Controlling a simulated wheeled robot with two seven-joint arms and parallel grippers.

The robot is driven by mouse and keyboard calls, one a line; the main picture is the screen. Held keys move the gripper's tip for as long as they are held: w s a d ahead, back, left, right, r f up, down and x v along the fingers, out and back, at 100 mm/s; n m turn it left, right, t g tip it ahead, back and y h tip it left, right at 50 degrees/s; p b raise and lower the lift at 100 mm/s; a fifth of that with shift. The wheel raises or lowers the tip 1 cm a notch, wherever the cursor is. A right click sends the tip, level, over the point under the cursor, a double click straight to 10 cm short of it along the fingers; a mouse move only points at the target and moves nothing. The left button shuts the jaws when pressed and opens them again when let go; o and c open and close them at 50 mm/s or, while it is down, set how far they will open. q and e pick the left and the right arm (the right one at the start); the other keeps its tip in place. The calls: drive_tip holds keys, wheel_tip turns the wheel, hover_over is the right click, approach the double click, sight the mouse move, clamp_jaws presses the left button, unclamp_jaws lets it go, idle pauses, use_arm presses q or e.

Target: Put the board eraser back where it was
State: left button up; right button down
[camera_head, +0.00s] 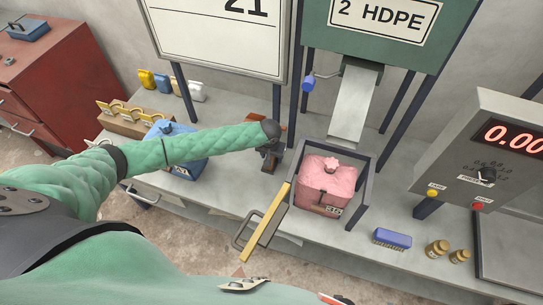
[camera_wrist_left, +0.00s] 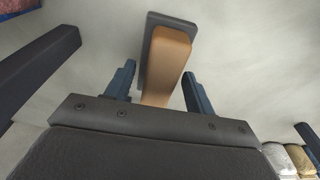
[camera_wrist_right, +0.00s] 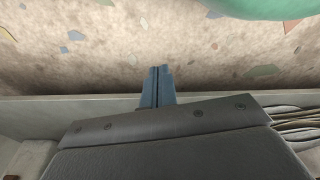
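The board eraser (camera_wrist_left: 168,62), a tan block with a dark grey backing, lies on the pale bench in the left wrist view. In the head view a brown part of it (camera_head: 279,119) shows just behind my left gripper (camera_head: 269,158), below the white board. My left gripper's fingers (camera_wrist_left: 158,88) are apart, with the near end of the eraser between them. A gap shows at both sides, so it is not gripped. My right gripper (camera_wrist_right: 157,86) has its fingers together and empty, over the bench's front edge and the speckled floor.
A yellow-edged flap (camera_head: 264,215) juts out at the bench front. A blue brush-like block (camera_head: 392,238) and brass weights (camera_head: 437,248) lie right. A blue box (camera_head: 170,140) stands left.

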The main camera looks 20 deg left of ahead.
use_arm(q)
drive_tip(key=shift+r, duration=0.1)
use_arm(e)
drive_tip(key=shift+w, duration=0.1)
use_arm(q)
drive_tip(key=shift+r, duration=0.55)
wheel_tip(320, 180, up, 11)
drive_tip(key=s+b, duration=0.1)
drive_tip(key=b, duration=0.1)
drive_tip(key=shift+s+b, duration=0.4)
use_arm(e)
wheel_tip(320, 180, up, 6)
drive_tip(key=w+a, duration=0.1)
drive_tip(key=a, duration=0.1)
drive_tip(key=shift+w+g, duration=0.2)
drive_tip(key=shift+g, duration=0.1)
drive_tip(key=shift+w+a, duration=0.1)
